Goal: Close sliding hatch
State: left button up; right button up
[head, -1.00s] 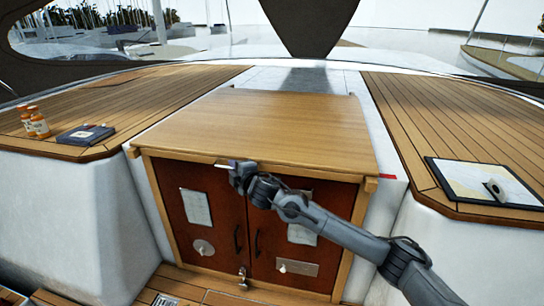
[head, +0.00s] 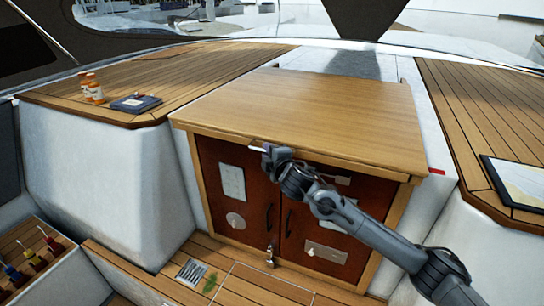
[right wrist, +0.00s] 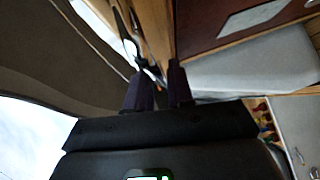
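The sliding hatch (head: 310,105) is a broad light-wood panel in the head view, lying over the top of a cabinet front with two red-brown doors (head: 240,195). Its front edge overhangs the doors. A small pale metal handle (head: 257,149) sits at the middle of that edge. My right gripper (head: 267,155) is at this handle. In the right wrist view its two dark fingers (right wrist: 160,82) stand a little apart, with a shiny metal piece (right wrist: 148,66) by their tips. I cannot tell whether they grip it. My left gripper is not in view.
Orange bottles (head: 93,88) and a dark blue case (head: 136,103) stand on the left deck. A framed chart (head: 520,182) lies on the right deck. A padlock (head: 270,256) hangs below the doors. Coloured-handled tools (head: 28,262) sit at lower left.

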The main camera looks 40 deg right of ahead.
jog(key=b+v, duration=0.1)
jog(key=v, duration=0.9)
jog(key=shift+s, duration=0.35)
jog(key=shift+a+r, duration=0.1)
